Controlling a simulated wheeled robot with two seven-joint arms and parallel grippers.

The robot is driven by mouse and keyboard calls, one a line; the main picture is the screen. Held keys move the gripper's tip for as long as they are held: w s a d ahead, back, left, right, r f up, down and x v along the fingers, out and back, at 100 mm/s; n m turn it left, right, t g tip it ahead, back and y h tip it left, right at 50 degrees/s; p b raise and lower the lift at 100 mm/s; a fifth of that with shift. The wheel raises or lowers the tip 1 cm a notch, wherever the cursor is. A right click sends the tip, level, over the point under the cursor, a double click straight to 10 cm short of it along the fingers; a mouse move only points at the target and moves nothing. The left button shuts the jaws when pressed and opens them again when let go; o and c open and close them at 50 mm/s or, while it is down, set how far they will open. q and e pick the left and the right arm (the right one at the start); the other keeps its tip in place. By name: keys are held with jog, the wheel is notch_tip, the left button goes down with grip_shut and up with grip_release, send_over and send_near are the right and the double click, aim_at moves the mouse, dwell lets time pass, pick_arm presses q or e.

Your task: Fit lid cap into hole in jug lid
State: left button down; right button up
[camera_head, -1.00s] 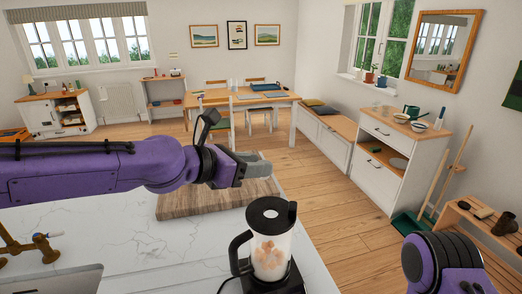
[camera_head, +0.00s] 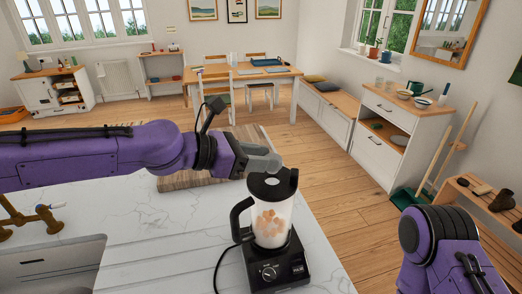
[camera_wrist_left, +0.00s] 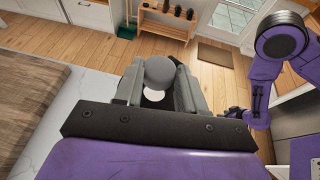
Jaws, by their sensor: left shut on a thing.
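A blender jug (camera_head: 270,222) with pale chunks inside stands upright on its black base (camera_head: 275,268) on the counter. Its black lid (camera_head: 258,187) has a light grey round hole (camera_head: 271,182) in the middle. My left gripper (camera_head: 264,163) is just above and behind the lid, apart from it. In the left wrist view it (camera_wrist_left: 157,85) is shut on the grey round lid cap (camera_wrist_left: 160,70). A pale round spot shows below the cap; I cannot tell what it is. In the head view the cap is hard to tell from the grey fingers.
A wooden board (camera_head: 180,181) lies on the marble counter (camera_head: 150,225) behind my left arm. A sink (camera_head: 50,268) and a brass tap (camera_head: 45,218) are at the left. The counter left of the jug is clear.

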pick_arm(q)
jog(key=shift+f, duration=0.7)
jog(key=shift+p, duration=0.35)
dwell(0.6)
jog(key=shift+p, duration=0.4)
dwell(0.5)
jog(key=shift+p, duration=0.45)
